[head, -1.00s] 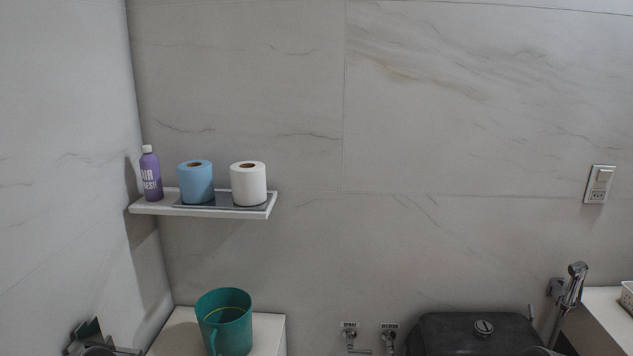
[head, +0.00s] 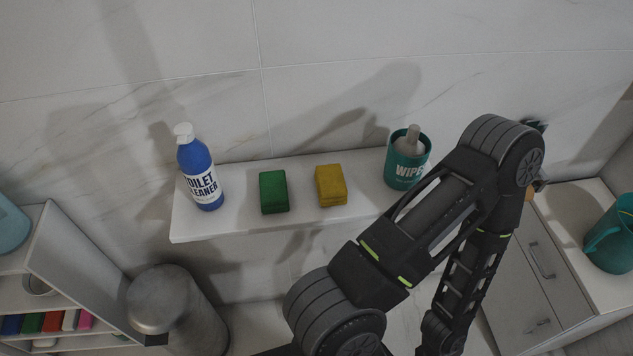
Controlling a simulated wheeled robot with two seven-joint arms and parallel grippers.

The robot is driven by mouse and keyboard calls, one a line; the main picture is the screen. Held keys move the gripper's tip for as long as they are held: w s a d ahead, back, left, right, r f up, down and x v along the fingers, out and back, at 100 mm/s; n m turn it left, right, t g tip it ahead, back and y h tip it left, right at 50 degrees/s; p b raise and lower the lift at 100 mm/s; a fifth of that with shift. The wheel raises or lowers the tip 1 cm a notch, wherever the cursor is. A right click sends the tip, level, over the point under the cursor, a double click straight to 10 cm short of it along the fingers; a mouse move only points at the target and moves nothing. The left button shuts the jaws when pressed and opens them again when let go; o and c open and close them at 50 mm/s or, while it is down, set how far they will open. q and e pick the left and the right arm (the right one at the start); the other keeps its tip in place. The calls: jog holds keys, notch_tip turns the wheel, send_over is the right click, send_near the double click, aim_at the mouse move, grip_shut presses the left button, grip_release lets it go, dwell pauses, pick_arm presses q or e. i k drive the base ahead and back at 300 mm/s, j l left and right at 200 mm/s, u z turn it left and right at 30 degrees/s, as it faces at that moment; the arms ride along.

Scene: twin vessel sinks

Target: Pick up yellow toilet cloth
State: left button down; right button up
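The yellow toilet cloth (head: 331,186) is a folded block on a white wall shelf (head: 240,227) in the head view. A similar green cloth (head: 273,192) lies to its left, with a gap between them. One of my arms crosses the view to the right of the yellow cloth, bends at the upper right and runs down to the bottom edge. The gripper of this arm does not show. My other gripper is not in view either. Nothing holds the yellow cloth.
A blue toilet cleaner bottle (head: 199,172) stands at the shelf's left end. A teal wipes canister (head: 407,163) stands at the right, beside my arm. A grey cylindrical bin (head: 170,305) is below. A cabinet (head: 560,255) with a teal mug (head: 610,240) is at the right.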

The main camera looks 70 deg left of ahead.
aim_at(331, 189)
jog(key=u, duration=2.4)
jog(key=j+z, duration=0.15)
jog(key=z, duration=2.3)
jog(key=k+j, duration=0.2)
jog(key=k, duration=0.3)
jog(key=k+j, duration=0.2)
jog(key=k, duration=0.3)
jog(key=k+j, duration=0.15)
jog(key=k, duration=0.3)
jog(key=k+j, duration=0.2)
jog(key=k, duration=0.3)
